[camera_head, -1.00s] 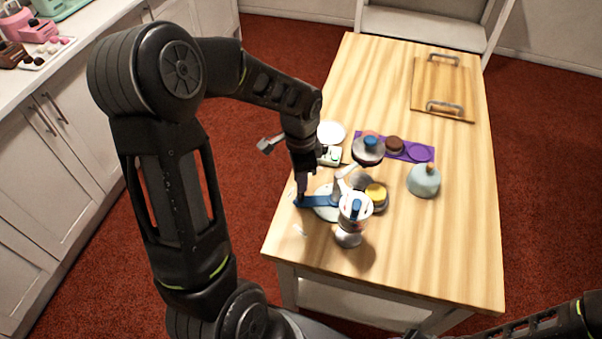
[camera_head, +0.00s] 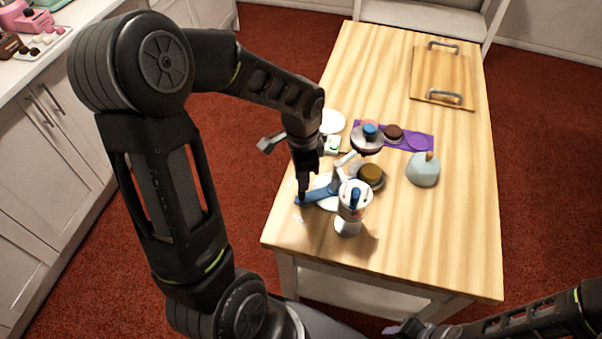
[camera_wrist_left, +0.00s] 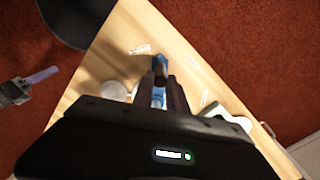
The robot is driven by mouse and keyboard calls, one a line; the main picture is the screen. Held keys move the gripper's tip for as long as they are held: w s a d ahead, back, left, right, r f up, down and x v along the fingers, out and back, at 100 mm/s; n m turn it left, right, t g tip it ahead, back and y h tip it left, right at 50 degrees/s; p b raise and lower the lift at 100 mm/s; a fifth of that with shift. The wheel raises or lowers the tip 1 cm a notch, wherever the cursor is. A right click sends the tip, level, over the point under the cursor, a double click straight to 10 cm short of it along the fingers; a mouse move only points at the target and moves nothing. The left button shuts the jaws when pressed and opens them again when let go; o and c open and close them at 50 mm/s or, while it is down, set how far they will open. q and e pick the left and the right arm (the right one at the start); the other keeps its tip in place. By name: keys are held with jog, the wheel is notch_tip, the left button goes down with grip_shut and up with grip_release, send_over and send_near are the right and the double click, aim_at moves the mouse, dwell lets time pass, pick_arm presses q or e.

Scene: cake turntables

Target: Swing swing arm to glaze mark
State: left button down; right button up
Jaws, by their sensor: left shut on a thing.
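The swing arm has a blue handle bar (camera_head: 318,193) and a white upper part (camera_head: 345,160), beside a white round base. My left gripper (camera_head: 302,197) is shut on the outer end of the blue bar. The bar also shows between its fingers in the left wrist view (camera_wrist_left: 159,95). Small white marks lie on the wood; one shows in the wrist view (camera_wrist_left: 140,49), its writing too small to read. A brown-topped round cake (camera_head: 371,173) stands right of the arm. My right gripper (camera_head: 402,328) is partly visible at the bottom, away from the table.
A white dispenser with a blue knob (camera_head: 350,208) stands close in front of the arm. A blue-knobbed pot (camera_head: 368,138), a purple mat (camera_head: 417,142) and a pale bottle (camera_head: 423,170) are behind and right. A wooden tray (camera_head: 443,75) lies at the back. The table's right front is clear.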

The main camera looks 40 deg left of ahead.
pick_arm(q)
jog(key=shift+d, duration=0.1)
jog(key=shift+s+d, duration=0.3)
jog(key=shift+d, duration=0.35)
jog(key=shift+s+d, duration=0.25)
jog(key=shift+d, duration=0.35)
jog(key=shift+b, duration=0.3)
jog(key=shift+s+d, duration=0.1)
jog(key=shift+d, duration=0.2)
jog(key=c, duration=1.4)
grip_release()
jog(key=shift+o, duration=0.2)
jog(key=shift+r, duration=0.1)
